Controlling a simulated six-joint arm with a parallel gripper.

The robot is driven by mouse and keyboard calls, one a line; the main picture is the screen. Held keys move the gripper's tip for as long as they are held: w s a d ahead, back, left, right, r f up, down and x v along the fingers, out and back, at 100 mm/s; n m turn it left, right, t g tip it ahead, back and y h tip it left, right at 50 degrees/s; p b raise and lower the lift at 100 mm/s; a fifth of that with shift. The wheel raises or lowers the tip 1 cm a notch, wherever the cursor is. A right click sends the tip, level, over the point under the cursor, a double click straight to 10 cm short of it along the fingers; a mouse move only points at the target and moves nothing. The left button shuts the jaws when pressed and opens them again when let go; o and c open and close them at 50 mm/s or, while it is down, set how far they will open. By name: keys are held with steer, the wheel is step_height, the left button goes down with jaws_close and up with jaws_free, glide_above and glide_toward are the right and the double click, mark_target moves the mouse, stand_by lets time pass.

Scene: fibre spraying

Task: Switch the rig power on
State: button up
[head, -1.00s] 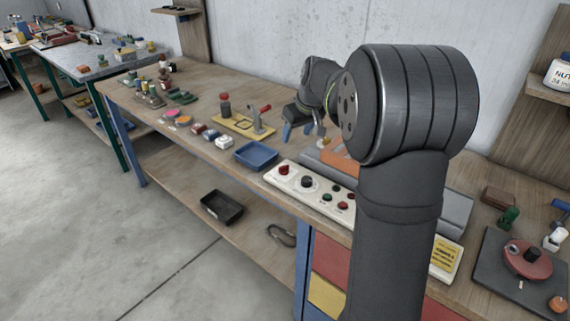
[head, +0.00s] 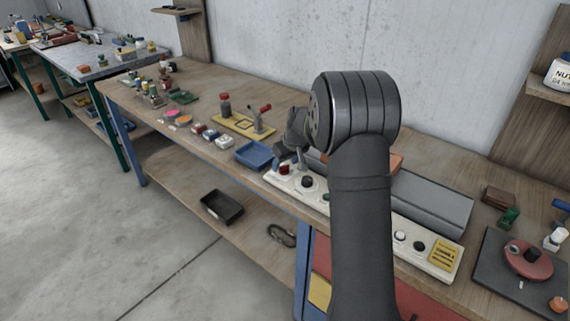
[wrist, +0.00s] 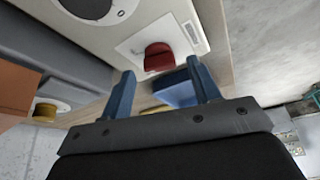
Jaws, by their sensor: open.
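A long cream control panel (head: 408,252) lies along the front of the bench. A red switch (head: 284,170) sits at its left end, beside a black round knob (head: 307,182). My gripper (head: 283,157) is just above the red switch in the head view, pointing down. In the wrist view, the blue fingers of my gripper (wrist: 160,68) are apart. The red switch (wrist: 158,57) on its pale plate shows between and just past the fingertips. Nothing is held. I cannot tell whether a finger touches the switch. My arm hides the middle of the panel.
A blue tray (head: 253,155) stands just left of the panel. A grey box-like unit (head: 435,200) lies behind it, with an orange block (head: 395,162) nearby. A yellow stand with a red-handled clamp (head: 262,120) is further back. A dark plate with a red disc (head: 528,260) is at right.

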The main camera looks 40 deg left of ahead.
steer(key=shift+a+f, duration=0.2)
steer(key=shift+f, duration=0.3)
steer(key=c, duration=1)
steer(key=shift+m+t, duration=0.6)
steer(key=shift+m, duration=1.1)
